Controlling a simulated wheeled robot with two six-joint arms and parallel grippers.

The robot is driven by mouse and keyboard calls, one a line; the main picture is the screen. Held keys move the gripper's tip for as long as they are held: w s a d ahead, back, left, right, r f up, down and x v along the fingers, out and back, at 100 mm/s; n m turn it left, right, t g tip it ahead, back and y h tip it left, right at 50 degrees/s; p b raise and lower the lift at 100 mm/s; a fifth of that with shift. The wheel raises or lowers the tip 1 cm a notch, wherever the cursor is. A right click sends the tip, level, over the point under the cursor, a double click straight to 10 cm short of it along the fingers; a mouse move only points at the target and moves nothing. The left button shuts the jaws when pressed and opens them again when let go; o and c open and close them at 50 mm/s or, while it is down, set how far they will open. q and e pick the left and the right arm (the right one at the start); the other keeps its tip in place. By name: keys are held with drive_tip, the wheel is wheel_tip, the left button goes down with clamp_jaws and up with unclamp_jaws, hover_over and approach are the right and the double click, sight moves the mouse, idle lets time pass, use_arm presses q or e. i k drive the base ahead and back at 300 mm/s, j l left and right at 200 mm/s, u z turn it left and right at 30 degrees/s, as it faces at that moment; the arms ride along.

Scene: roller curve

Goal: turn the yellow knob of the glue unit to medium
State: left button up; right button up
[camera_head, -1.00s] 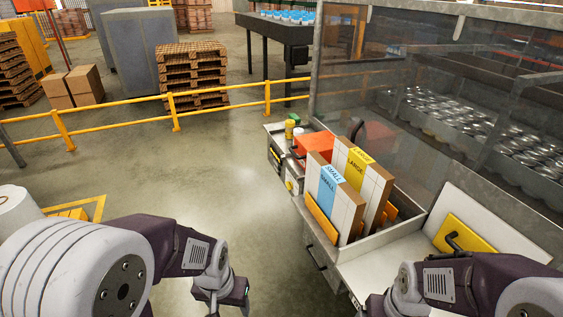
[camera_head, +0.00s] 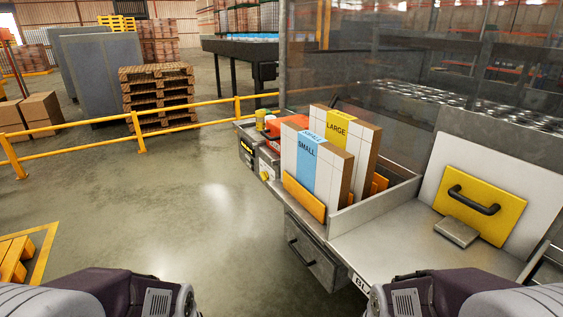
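I cannot tell for sure which of these is the glue unit. Only links of my two arms show at the bottom left and bottom right edges. Both grippers are out of the picture, well short of the units.
Cartons labelled SMALL (camera_head: 306,165) and LARGE (camera_head: 349,140) stand in a tray on the bench, partly screening the units. A yellow plate with a black handle (camera_head: 480,207) leans at right. A drawer (camera_head: 312,250) is below. Open floor (camera_head: 190,210) lies left, bounded by a yellow rail (camera_head: 75,133).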

sight(265, 176)
drive_tip(key=i+j, duration=0.3)
drive_tip(key=i+j+u, duration=0.1)
drive_tip(key=i+j, duration=0.15)
drive_tip(key=i, duration=0.3)
drive_tip(key=i+j, duration=0.3)
drive_tip(key=i+j+u, duration=0.1)
drive_tip(key=i+j, duration=0.15)
drive_tip(key=i, duration=0.3)
drive_tip(key=i+j, duration=0.2)
drive_tip(key=i, duration=0.25)
drive_tip(key=k+u, duration=0.05)
